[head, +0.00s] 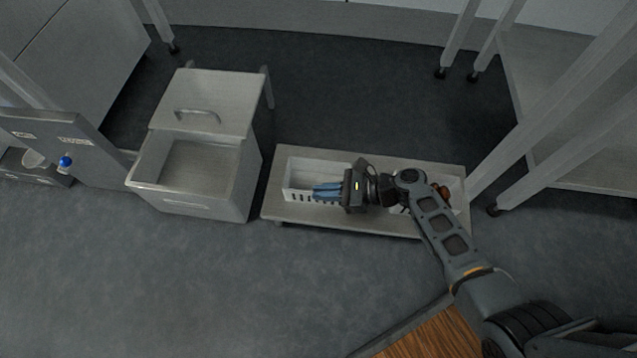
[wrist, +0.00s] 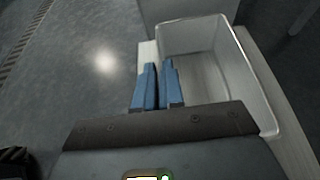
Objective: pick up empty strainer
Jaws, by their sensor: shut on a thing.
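The empty strainer (head: 302,172) is a white rectangular basket with slotted sides. It sits on the left half of a low bench in the head view. In the wrist view the strainer (wrist: 245,62) shows a bare inside. My gripper (head: 327,192) has blue fingers and lies over the strainer's near side. In the wrist view my gripper (wrist: 158,66) is shut on the strainer's left wall, with the fingertips close together at that wall. Part of the strainer's right end is hidden behind my gripper and wrist in the head view.
The low bench (head: 272,207) carries a second white container at the right, holding brown items (head: 444,192), partly hidden by my arm. A metal bin (head: 240,185) with an open top stands to the left. Table legs (head: 508,185) rise at the right. Floor in front is clear.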

